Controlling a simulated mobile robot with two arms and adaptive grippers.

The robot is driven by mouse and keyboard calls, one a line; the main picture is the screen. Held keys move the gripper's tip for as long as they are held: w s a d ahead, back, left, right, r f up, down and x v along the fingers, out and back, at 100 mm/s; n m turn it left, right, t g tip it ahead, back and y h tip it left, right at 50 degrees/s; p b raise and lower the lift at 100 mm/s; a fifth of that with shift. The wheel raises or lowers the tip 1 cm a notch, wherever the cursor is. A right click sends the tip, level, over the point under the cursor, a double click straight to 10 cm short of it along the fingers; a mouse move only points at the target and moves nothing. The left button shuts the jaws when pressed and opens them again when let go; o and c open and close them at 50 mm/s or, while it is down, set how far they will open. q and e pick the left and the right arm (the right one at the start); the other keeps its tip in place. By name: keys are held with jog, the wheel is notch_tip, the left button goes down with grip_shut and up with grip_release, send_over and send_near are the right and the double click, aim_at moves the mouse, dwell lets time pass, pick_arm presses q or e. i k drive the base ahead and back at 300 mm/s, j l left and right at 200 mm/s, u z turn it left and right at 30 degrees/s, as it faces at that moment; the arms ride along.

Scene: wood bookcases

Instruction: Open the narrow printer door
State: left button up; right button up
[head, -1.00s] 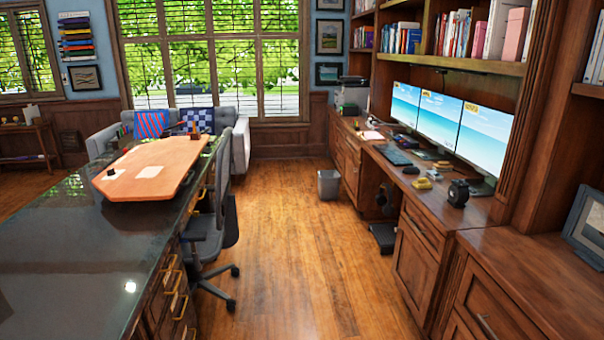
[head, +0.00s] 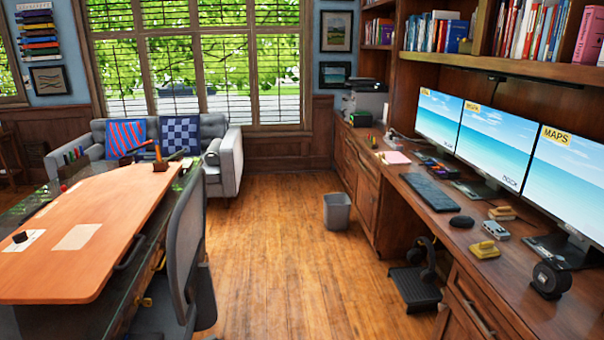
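A grey and dark printer (head: 366,101) stands at the far end of the wooden counter on the right, beside the window wall. Below it are the counter's wooden cabinet fronts; a narrow door (head: 349,165) shows near the far end, and it looks shut. I cannot tell from here whether this is the narrow printer door. Neither of my grippers is in view.
A clear wooden floor aisle (head: 285,240) runs toward the window. A waste bin (head: 337,211) stands at the counter's foot. An office chair (head: 185,260) and a desk with an orange top (head: 90,235) border the left. A footrest (head: 415,287) sits under the counter (head: 470,232).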

aim_at(349, 108)
jog(key=i, duration=6)
jog(key=i+z, duration=0.1)
jog(key=i, duration=0.45)
jog(key=i+j+z, duration=0.1)
jog(key=i, duration=0.45)
jog(key=i+j, duration=0.15)
jog(key=i, duration=0.4)
jog(key=i+z, duration=0.15)
jog(key=z, duration=0.15)
